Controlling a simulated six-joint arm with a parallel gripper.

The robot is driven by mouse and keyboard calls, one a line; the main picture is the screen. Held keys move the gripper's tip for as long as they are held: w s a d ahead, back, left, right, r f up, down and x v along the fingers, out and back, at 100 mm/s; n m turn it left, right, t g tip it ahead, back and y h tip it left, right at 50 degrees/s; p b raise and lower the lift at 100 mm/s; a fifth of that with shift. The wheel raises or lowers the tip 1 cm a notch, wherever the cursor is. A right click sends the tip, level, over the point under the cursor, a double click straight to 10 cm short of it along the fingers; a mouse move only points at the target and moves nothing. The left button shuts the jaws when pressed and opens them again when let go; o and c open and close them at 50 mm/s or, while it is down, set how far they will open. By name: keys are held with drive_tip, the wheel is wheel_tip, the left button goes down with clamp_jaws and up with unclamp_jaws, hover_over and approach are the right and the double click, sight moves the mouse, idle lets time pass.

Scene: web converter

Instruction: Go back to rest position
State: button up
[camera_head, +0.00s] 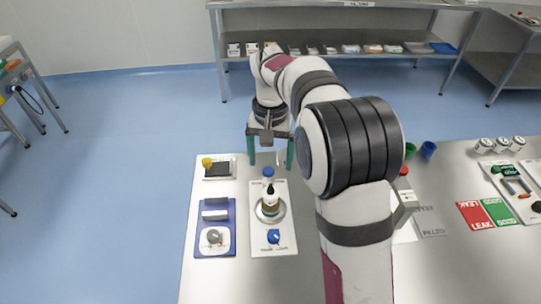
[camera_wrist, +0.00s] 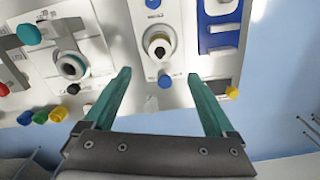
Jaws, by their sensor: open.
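My gripper (camera_head: 270,158) is open at the far edge of the table, its green fingers spread and pointing down. In the wrist view my gripper (camera_wrist: 158,75) shows nothing held between its fingers. A bottle with a dark top (camera_head: 270,194) stands upright on a round metal plate on a white board (camera_head: 286,240). The bottle (camera_wrist: 159,47) appears beyond the fingertips in the wrist view.
A blue tray (camera_head: 228,242) with white parts lies left of the board. A small dark pad (camera_head: 217,170) with a yellow knob is behind it. Red and green leak cards (camera_head: 473,214) and several white jars (camera_head: 501,144) are at the right. Open floor lies beyond the table.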

drive_tip(key=shift+r, duration=0.35)
drive_tip(key=s+d+r+m, duration=0.1)
drive_tip(key=s+r, duration=0.2)
drive_tip(key=s, duration=0.5)
drive_tip(key=s+d+r, duration=0.1)
drive_tip(key=s+r, duration=0.1)
drive_tip(key=s, duration=0.5)
drive_tip(key=s+f+y, duration=0.1)
drive_tip(key=s+f, duration=0.1)
drive_tip(key=s, duration=0.6)
drive_tip(key=s+f+m, duration=0.1)
drive_tip(key=s+f, duration=0.1)
drive_tip(key=s, duration=0.7)
drive_tip(key=shift+d+m+y, duration=0.3)
drive_tip(key=shift+y, duration=0.1)
